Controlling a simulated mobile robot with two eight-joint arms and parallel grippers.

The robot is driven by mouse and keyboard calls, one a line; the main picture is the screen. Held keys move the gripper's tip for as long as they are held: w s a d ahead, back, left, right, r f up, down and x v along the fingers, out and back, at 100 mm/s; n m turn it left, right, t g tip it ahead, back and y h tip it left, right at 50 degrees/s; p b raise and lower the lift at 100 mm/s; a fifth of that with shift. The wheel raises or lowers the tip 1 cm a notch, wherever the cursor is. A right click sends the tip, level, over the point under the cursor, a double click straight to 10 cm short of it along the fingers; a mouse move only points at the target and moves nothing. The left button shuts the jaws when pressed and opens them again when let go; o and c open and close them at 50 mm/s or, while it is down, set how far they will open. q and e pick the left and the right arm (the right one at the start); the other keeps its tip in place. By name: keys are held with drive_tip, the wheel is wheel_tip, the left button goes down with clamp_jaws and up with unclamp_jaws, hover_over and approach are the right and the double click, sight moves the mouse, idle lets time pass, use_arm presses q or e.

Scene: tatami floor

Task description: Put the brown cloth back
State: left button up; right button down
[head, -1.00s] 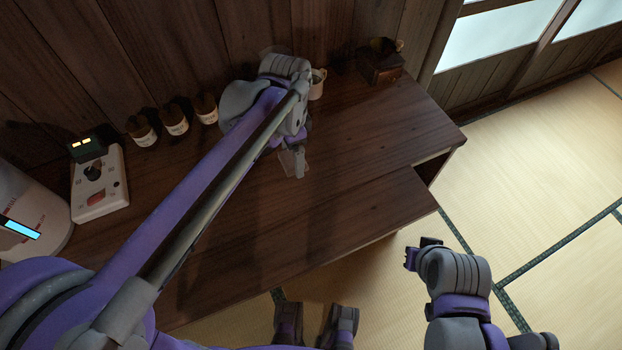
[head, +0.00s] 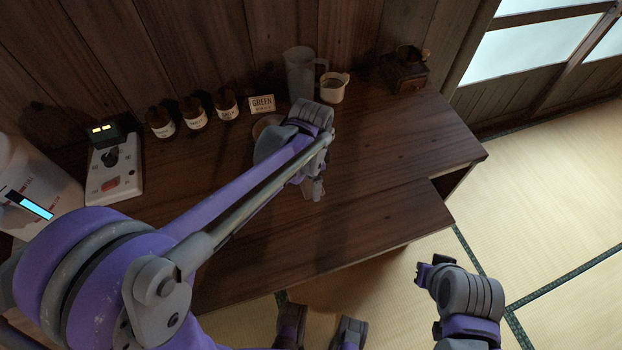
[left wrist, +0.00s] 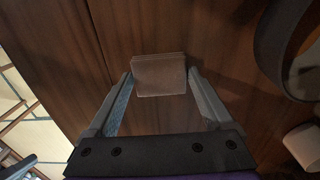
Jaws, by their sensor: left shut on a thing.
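The brown cloth shows as a small folded, flat brownish square (left wrist: 160,76) between my left fingertips in the left wrist view. In the head view a pale bit of it (head: 315,190) shows below the left gripper (head: 310,180). My left gripper is shut on the cloth and holds it over the dark wooden desk (head: 380,160). I cannot tell how high it is above the desk. My right gripper (head: 428,268) is off the desk's front edge, over the tatami; its fingers are too small to read.
A control box (head: 114,170) is at left. The desk's right part is clear.

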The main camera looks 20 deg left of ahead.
sight(311, 183)
use_arm(q)
drive_tip(key=o, duration=1.2)
drive_tip(key=shift+f, duration=0.1)
drive_tip(key=shift+r, duration=0.3)
wheel_tip(311, 183, up, 12)
drive_tip(key=p, duration=0.1)
drive_tip(key=s+a+f+n+t, duration=0.1)
drive_tip(key=s+a+f+n, duration=0.1)
drive_tip(key=s, duration=0.3)
drive_tip(key=s+a+f+n+t, duration=0.2)
drive_tip(key=s+f+n, duration=0.2)
drive_tip(key=s+n, duration=0.1)
drive_tip(key=s+a+f+n+t, duration=0.2)
drive_tip(key=s+f+n, duration=0.1)
drive_tip(key=s+n, duration=0.1)
drive_tip(key=shift+s+a, duration=0.35)
drive_tip(key=shift+s, duration=0.4)
